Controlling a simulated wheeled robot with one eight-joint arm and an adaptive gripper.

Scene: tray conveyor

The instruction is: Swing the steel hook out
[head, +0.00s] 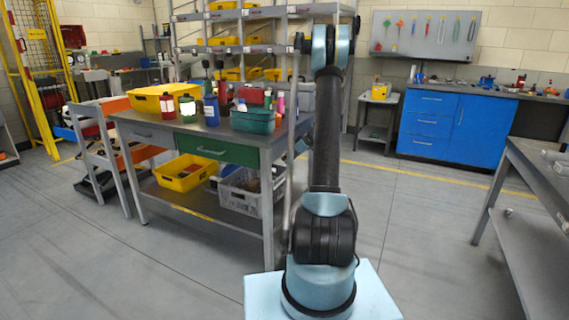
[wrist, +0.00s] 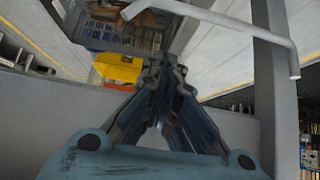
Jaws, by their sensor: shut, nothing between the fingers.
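A light grey bent rod, which looks like the steel hook (wrist: 245,28), crosses the top of the wrist view. Its right end turns down to a short blunt tip beside a grey upright. My gripper (wrist: 161,64) shows in the middle of the wrist view, its dark fingers together and empty. The fingertips appear below and left of the rod, apart from it in the picture; the gap in depth is unclear. In the head view my arm stands in front of the workbench, and I cannot make out the gripper or the hook there.
A workbench (head: 264,140) with bottles and bins stands left of my arm, with a shelf rack (head: 220,48) behind. A grey table (head: 540,185) is at the right. A blue cabinet (head: 428,143) stands at the back right. Floor between is clear. A yellow bin (wrist: 118,68) shows beyond my fingers.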

